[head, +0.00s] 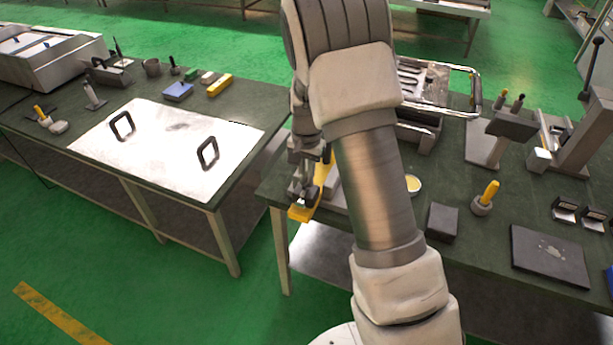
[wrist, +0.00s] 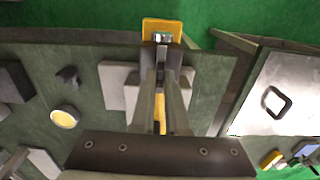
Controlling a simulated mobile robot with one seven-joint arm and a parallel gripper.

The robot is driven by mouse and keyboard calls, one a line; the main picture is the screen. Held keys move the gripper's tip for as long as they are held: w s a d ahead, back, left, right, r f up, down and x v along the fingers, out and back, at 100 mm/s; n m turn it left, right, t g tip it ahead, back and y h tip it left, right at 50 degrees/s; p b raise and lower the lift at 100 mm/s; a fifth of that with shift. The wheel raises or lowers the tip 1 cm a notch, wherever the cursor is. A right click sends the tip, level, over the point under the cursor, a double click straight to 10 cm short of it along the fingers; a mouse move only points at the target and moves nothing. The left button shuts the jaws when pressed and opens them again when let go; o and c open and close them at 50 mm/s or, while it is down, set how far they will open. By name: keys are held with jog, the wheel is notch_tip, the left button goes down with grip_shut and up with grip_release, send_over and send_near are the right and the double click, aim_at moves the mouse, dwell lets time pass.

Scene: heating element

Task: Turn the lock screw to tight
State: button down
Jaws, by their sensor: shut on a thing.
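My gripper (wrist: 161,72) reaches over the table edge in the wrist view, its two fingers close together on a small dark part that I take to be the lock screw. The fingertips hide most of it, so I cannot tell how far it is turned. Just beyond the tips is a yellow block (wrist: 176,27) with a small shiny metal piece (wrist: 162,37) at the edge of the table. More yellow shows between the fingers. In the head view my gripper (head: 303,190) points down at the yellow block (head: 300,214), and my arm hides part of the fixture.
A grey base plate (wrist: 114,82) lies under the fingers. A round yellow-topped dish (wrist: 65,117) and a dark knob (wrist: 68,76) stand to the left. Another table with a metal sheet (head: 160,148) and black handles stands across a gap. A dark block (head: 442,221) is right of my arm.

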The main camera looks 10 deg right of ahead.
jog(key=c, duration=0.9)
grip_release()
jog(key=shift+r, duration=0.1)
notch_tip(320, 180, up, 17)
jog(key=shift+r+p, duration=0.15)
jog(key=shift+p, duration=0.2)
